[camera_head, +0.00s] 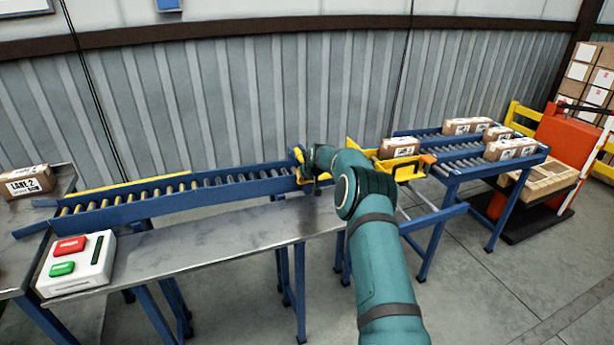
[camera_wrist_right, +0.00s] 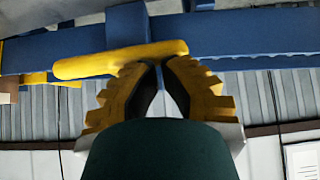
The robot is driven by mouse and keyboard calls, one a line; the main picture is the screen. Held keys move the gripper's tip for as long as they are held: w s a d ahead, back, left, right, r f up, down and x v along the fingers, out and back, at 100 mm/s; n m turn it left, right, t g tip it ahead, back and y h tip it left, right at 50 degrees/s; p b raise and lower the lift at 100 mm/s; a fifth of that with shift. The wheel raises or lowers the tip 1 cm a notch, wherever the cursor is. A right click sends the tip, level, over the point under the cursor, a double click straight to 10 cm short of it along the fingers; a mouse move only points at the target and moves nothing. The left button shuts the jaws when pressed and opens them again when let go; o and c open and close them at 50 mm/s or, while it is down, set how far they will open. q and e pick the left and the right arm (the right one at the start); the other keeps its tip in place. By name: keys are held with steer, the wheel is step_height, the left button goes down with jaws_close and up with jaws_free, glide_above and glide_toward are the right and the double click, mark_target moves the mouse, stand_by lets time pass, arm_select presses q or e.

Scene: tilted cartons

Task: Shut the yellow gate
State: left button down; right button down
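In the right wrist view a rounded yellow bar (camera_wrist_right: 110,62), which looks like part of the gate, crosses just beyond my right fingertips in front of a blue conveyor rail. My right gripper (camera_wrist_right: 161,65) has its two toothed yellow fingers drawn together at the tips, with nothing clearly between them. The tips are at or very near the bar; I cannot tell whether they touch. In the head view my right gripper (camera_head: 304,168) is at the right end of the long roller conveyor (camera_head: 235,190), and my arm hides part of the area. My left gripper is not in view.
A carton (camera_head: 400,147) stands by a yellow frame (camera_head: 405,172) right of my arm. Several cartons lie on the right conveyor (camera_head: 455,162). A control box (camera_head: 78,263) with red and green buttons sits on the metal table (camera_head: 210,240). Another carton (camera_head: 25,182) is far left.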

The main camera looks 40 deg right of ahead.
steer(key=shift+s+a+f, duration=0.1)
steer(key=shift+f, duration=0.35)
steer(key=shift+r, duration=0.1)
step_height(320, 180, up, 5)
steer(key=p, duration=0.2)
steer(key=s+a+f, duration=0.2)
steer(key=s+f, duration=0.1)
steer(key=s, duration=0.5)
steer(key=shift+s+a+f, duration=0.35)
steer(key=shift+s, duration=0.05)
